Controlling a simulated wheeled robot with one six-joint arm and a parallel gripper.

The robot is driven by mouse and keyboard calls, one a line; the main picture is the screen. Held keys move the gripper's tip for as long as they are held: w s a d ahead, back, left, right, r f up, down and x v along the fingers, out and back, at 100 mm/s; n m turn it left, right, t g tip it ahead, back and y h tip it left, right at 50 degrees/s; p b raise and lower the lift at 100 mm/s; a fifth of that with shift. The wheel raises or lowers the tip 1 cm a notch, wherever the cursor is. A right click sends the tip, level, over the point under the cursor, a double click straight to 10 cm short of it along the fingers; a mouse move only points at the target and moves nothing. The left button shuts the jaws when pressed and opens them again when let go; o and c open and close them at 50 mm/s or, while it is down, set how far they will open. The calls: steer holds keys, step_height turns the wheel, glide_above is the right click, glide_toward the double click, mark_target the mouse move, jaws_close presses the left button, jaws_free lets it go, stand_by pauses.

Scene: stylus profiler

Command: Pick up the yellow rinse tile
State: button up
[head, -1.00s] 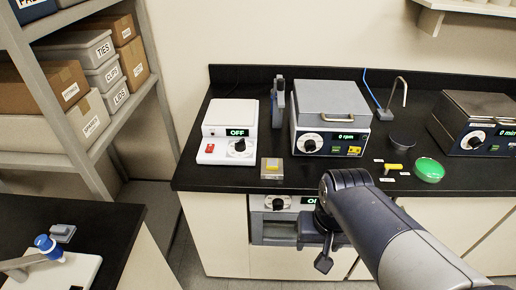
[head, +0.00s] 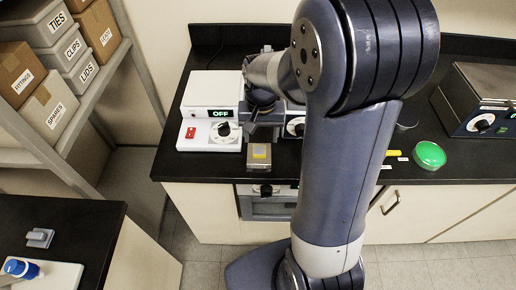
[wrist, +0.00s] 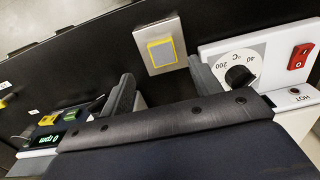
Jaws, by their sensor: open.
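A small square tile with a grey face and yellow edging (head: 260,152) lies on a pale metallic block near the front edge of the black bench. I take it as the yellow rinse tile. It shows clearly in the wrist view (wrist: 162,52), just beyond my fingertips and between their lines. My gripper (head: 258,122) is open and empty, just behind the block in the head view; its two fingers also show in the wrist view (wrist: 163,84). Neither finger appears to touch the tile or block.
My arm mostly hides the spinner, whose rpm display (wrist: 62,141) shows in the wrist view. A yellow item (head: 393,152) and a green dish (head: 429,154) lie to the right. A shelf of boxes (head: 60,60) stands left.

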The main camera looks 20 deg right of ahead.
mark_target(259, 150)
steer(key=shift+w+a+f+p, duration=0.1)
steer(key=shift+f+p, duration=0.25)
steer(key=shift+f, duration=1.1)
steer(key=shift+a+f+p, duration=0.1)
steer(key=shift+f+p, duration=0.2)
steer(key=shift+f, duration=1.15)
steer(key=c, duration=1.1)
